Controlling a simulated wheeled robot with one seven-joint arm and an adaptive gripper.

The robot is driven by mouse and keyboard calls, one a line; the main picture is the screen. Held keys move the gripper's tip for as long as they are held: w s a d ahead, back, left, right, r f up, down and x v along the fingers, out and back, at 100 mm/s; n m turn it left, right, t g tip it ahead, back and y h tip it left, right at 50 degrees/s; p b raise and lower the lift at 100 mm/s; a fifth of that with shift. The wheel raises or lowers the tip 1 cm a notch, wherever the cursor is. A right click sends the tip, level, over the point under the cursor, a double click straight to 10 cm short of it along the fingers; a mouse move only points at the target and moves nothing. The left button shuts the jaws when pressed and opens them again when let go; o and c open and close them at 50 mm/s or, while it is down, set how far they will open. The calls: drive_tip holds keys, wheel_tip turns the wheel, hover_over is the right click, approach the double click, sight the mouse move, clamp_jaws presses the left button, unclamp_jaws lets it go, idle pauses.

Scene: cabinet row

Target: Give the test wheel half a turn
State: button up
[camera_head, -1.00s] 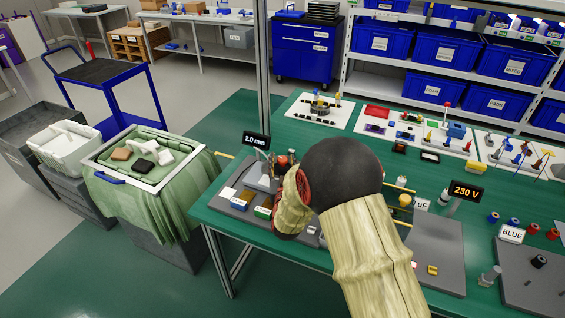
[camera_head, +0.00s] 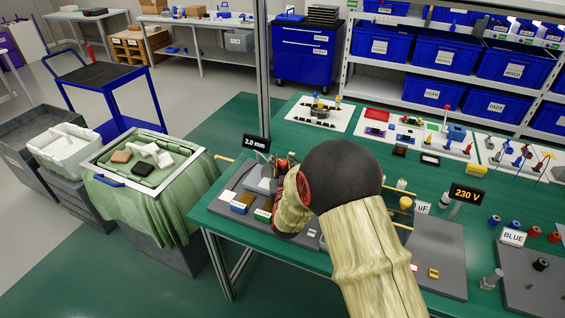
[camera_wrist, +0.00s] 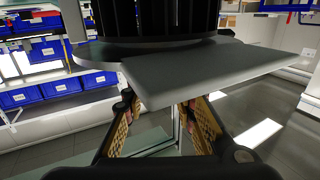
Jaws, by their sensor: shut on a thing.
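In the wrist view, my gripper (camera_wrist: 160,115) reaches up from the bottom edge, its two fingers with yellow patterned pads standing apart. A pale grey flat plate (camera_wrist: 205,68) crosses just in front of the fingertips and hides part of them. Close above it is a grey round disc (camera_wrist: 90,52) under a dark ribbed drum (camera_wrist: 155,15). I take these for the test wheel, but its outline is cut off. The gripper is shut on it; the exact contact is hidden. In the head view, my arm covers the wheel and gripper.
The green bench (camera_head: 230,115) carries a grey board with a "2.0 mm" display (camera_head: 256,143) left of my arm and a "230 V" display (camera_head: 466,194) to the right. A draped bin (camera_head: 140,200) stands left of the bench. Open floor (camera_head: 100,285) lies in front.

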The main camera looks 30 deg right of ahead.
drive_tip(key=shift+c, duration=1.3)
drive_tip(key=shift+d+n+y, duration=0.15)
drive_tip(key=shift+n+y, duration=0.25)
drive_tip(key=shift+y, duration=0.1)
drive_tip(key=n+t+y, duration=0.1)
drive_tip(key=y, duration=0.1)
drive_tip(key=n+y, duration=0.2)
drive_tip(key=y, duration=0.1)
drive_tip(key=shift+t, duration=0.4)
drive_tip(key=shift+n+g+y+p, duration=0.3)
drive_tip(key=shift+n+y, duration=1)
drive_tip(key=shift+y, duration=0.7)
drive_tip(key=shift+n+g+y+p, duration=0.2)
drive_tip(key=shift+n+y+p, duration=0.15)
drive_tip(key=shift+n+y, duration=1.3)
drive_tip(key=shift+y, duration=0.45)
drive_tip(key=o, duration=1.1)
drive_tip(key=shift+r, duration=0.1)
